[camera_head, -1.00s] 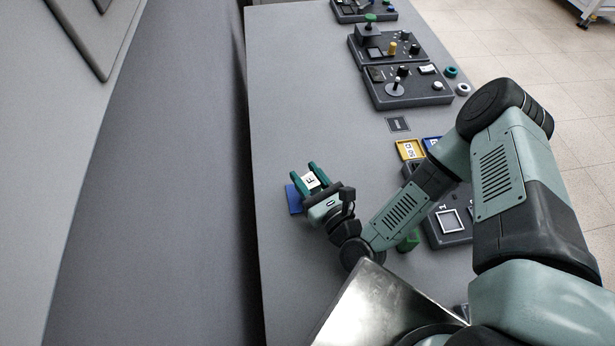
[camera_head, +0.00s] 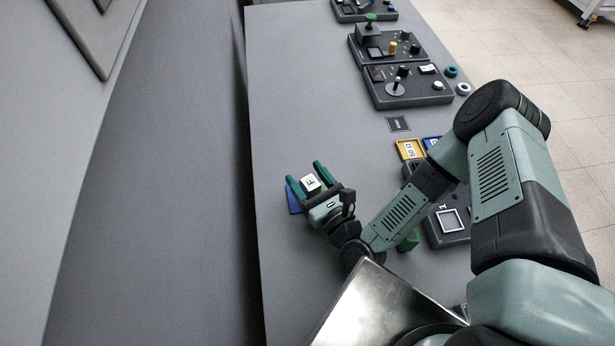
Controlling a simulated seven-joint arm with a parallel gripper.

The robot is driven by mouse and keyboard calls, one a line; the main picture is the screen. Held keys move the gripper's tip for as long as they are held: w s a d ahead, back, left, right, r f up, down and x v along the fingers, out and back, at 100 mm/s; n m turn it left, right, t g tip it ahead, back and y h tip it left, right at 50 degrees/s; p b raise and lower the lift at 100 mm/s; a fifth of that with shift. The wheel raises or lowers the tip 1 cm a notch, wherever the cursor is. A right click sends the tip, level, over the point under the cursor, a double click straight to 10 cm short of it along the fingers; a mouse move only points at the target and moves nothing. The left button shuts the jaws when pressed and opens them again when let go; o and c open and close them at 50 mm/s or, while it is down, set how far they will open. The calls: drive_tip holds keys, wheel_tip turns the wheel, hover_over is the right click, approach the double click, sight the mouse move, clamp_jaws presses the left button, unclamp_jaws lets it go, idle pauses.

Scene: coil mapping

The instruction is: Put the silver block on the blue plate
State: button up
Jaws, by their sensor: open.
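A small block with a white top face marked with a black F (camera_head: 311,184) sits between the fingers of my gripper (camera_head: 304,173). I take it to be the silver block, though its sides are mostly hidden. The blue plate (camera_head: 293,201) shows beside and partly under the left finger. The block appears over the plate or at its right edge; the gripper hides the rest, so I cannot tell how fully it rests there. My gripper is open, low over the table, with a finger on each side of the block.
A yellow plate (camera_head: 409,149) and a partly hidden blue tile (camera_head: 431,141) lie to the right near my arm. A dark panel with a framed square (camera_head: 450,221) is behind my forearm. Control boxes (camera_head: 407,84) stand at the back. The table (camera_head: 300,90) is clear behind my gripper.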

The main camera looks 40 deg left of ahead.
sight(316, 189)
drive_tip(key=v, duration=0.3)
drive_tip(key=shift+f, duration=0.1)
wheel_tip(316, 189, up, 7)
drive_tip(key=shift+a+r, duration=0.1)
